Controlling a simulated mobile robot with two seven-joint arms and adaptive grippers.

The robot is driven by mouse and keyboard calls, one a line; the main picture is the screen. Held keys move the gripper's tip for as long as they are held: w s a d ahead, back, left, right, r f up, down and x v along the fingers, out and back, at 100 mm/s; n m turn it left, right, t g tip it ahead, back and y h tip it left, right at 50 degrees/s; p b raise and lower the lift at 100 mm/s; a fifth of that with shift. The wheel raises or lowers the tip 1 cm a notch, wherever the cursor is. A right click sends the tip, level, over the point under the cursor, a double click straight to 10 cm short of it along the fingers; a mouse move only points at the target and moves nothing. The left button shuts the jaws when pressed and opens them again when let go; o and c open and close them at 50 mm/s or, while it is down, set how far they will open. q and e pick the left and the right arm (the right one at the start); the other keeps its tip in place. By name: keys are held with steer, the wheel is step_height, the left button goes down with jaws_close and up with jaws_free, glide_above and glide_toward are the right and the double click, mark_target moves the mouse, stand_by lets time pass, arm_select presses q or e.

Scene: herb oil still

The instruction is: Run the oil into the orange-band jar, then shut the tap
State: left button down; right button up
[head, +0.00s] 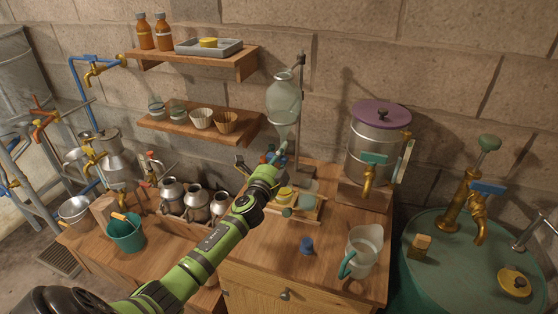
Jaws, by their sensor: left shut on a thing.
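The glass separating funnel (284,97) hangs on a metal stand at the back of the wooden bench, with its narrow stem pointing down. My left gripper (272,157) is at the foot of the funnel, shut on what looks like its tap; the fingers hide most of the tap, so I cannot tell how it is turned. Below, a small wooden tray (318,214) holds small glassware and a yellow-topped piece (286,193). My arm partly covers this area, and I cannot make out an orange band on any jar. My right gripper is out of view.
A blue cap (306,245) and a glass jug (362,251) stand at the bench front. A metal urn (375,143) with a brass tap stands right of the tray. Metal cans (196,202) stand left of my arm. Shelves (195,128) hang behind.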

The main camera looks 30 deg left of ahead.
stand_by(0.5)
arm_select(q)
steer(key=c, duration=1.1)
jaws_free()
steer(key=v, duration=1.2)
steer(key=shift+r, duration=0.1)
